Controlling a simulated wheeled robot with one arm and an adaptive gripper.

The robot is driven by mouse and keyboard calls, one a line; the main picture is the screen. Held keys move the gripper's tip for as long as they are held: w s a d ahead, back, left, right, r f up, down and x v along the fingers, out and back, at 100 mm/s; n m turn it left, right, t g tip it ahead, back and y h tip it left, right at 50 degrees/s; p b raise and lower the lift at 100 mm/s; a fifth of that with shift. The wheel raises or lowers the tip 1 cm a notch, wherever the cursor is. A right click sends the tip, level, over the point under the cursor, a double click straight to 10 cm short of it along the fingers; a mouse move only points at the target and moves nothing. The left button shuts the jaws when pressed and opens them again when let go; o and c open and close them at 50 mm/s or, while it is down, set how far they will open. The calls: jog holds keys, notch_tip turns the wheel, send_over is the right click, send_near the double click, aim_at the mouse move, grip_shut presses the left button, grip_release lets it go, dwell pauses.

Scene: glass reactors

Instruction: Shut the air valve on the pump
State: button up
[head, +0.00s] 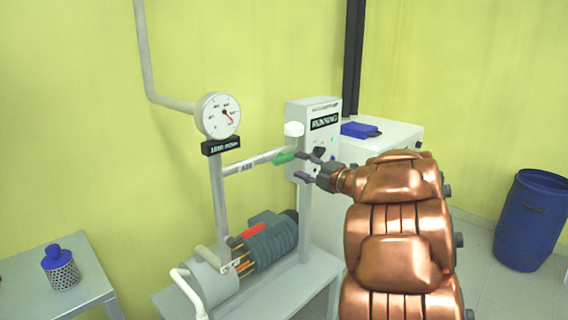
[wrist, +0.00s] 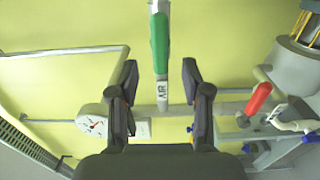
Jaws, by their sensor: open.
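The air valve's green handle (head: 283,157) lies along the thin horizontal pipe, in line with it, to the right of the label reading AIR (head: 247,166). In the wrist view the green handle (wrist: 159,42) and the grey labelled part (wrist: 161,92) run up the middle. My gripper (head: 303,167) is open and empty, just right of the handle's end in the head view. In the wrist view my gripper (wrist: 160,68) has one finger on each side of the handle line, with a gap on both sides. I see no contact.
The pump (head: 268,240) sits below on a bench, with a red handle (head: 252,231) on it. A round gauge (head: 218,115) stands on the left post. A control box (head: 314,120) is behind my gripper. A blue barrel (head: 531,220) stands far right.

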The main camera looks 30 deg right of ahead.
aim_at(287, 160)
jog(key=shift+p+x, duration=0.3)
jog(key=shift+x, duration=3.45)
jog(key=shift+c, duration=0.4)
grip_shut()
